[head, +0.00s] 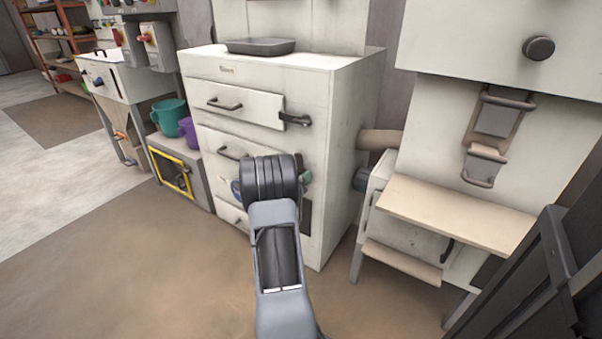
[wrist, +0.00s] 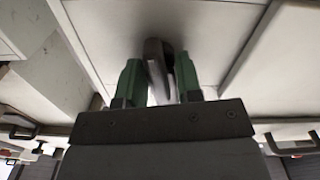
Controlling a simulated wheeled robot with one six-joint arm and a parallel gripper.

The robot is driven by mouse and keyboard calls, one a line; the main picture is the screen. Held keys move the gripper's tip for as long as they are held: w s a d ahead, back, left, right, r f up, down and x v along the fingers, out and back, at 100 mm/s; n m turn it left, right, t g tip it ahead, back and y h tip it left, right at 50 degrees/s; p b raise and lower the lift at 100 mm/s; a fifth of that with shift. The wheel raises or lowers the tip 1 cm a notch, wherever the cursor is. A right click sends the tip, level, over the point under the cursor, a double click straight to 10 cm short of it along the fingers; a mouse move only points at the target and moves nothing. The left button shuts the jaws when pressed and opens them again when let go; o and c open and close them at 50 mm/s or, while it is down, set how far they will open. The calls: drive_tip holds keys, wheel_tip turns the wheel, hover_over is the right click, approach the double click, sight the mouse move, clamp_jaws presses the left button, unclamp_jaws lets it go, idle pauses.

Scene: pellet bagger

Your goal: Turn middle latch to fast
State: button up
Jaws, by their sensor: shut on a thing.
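The white cabinet (head: 345,130) has drawer fronts stacked one above another. The top front carries a bar handle and a dark latch (head: 295,119) at its right edge. The middle latch (wrist: 155,62) is hidden behind my arm in the head view; in the wrist view it is a dark, rounded lever standing out from a pale front. My gripper (wrist: 160,82) has its green fingers on both sides of this lever and is shut on it. In the head view only a bit of green finger (head: 307,177) shows beside my arm, at the right edge of the middle front.
A grey tray (head: 260,46) lies on the cabinet top. A teal bucket (head: 170,117) and a purple one (head: 188,131) stand to its left, above a yellow-framed hatch (head: 170,173). A bench with a tan board (head: 455,212) stands on the right. The floor in front is clear.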

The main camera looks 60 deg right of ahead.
drive_tip(key=n+p, duration=0.3)
drive_tip(key=shift+w+r+n+p, duration=0.1)
drive_tip(key=shift+r+n+p, duration=0.05)
drive_tip(key=shift+n+p, duration=0.2)
drive_tip(key=n+p, duration=0.3)
drive_tip(key=n, duration=0.1)
drive_tip(key=shift+w+n, duration=0.1)
drive_tip(key=shift+n, duration=0.25)
drive_tip(key=n+p, duration=0.1)
drive_tip(key=n, duration=0.1)
drive_tip(key=n+p, duration=0.2)
drive_tip(key=shift+f, duration=0.3)
drive_tip(key=shift+f+n+p, duration=0.15)
drive_tip(key=shift+n+p, duration=0.55)
drive_tip(key=shift+n, duration=0.9)
drive_tip(key=o, duration=0.6)
drive_tip(key=shift+a, duration=0.15)
drive_tip(key=a+p, duration=0.2)
drive_tip(key=a, duration=1.1)
drive_tip(key=shift+a, duration=0.3)
